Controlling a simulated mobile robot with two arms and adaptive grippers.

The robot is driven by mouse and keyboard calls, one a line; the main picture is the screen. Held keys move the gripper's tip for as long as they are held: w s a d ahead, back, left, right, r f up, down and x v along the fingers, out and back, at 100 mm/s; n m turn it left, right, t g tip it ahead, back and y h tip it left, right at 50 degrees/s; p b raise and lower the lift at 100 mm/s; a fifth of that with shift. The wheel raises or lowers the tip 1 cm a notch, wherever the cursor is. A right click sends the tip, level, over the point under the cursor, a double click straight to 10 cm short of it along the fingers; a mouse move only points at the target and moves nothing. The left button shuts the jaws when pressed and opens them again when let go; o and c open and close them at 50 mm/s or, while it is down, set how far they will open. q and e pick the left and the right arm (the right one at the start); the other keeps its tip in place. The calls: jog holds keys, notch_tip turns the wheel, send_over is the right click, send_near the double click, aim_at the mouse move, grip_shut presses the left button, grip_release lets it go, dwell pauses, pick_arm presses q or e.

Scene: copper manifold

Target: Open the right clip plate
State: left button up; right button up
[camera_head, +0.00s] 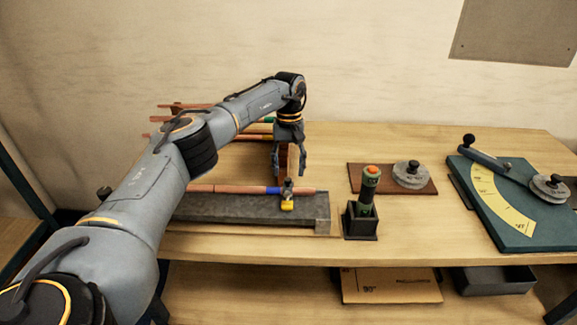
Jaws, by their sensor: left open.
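My left gripper (289,170) points down over the workbench, its fingers apart. A reddish-brown upright piece (293,158) shows between or behind the fingers; I cannot tell whether they touch it. Just in front is a copper pipe (231,189) with a blue band, lying along a dark grey block (240,209). A small dark clip with a yellow part (287,204) sits over the pipe near the block's right end. I cannot tell whether this is the right clip plate or whether it is open. My left arm hides the pipe's left part. My right gripper is out of view.
Beyond are a brown board (360,178) with a round grey disc (411,175) and a teal bending board (526,235). More copper pipes (185,106) lie behind my arm.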

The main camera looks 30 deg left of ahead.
pick_arm(q)
jog(key=r+p, duration=0.1)
jog(key=r, duration=0.1)
jog(key=r+p, duration=0.1)
jog(key=r, duration=0.1)
jog(key=r+p, duration=0.1)
jog(key=r, duration=0.1)
jog(key=shift+w+a, duration=0.2)
jog(key=shift+w, duration=0.15)
dwell(0.5)
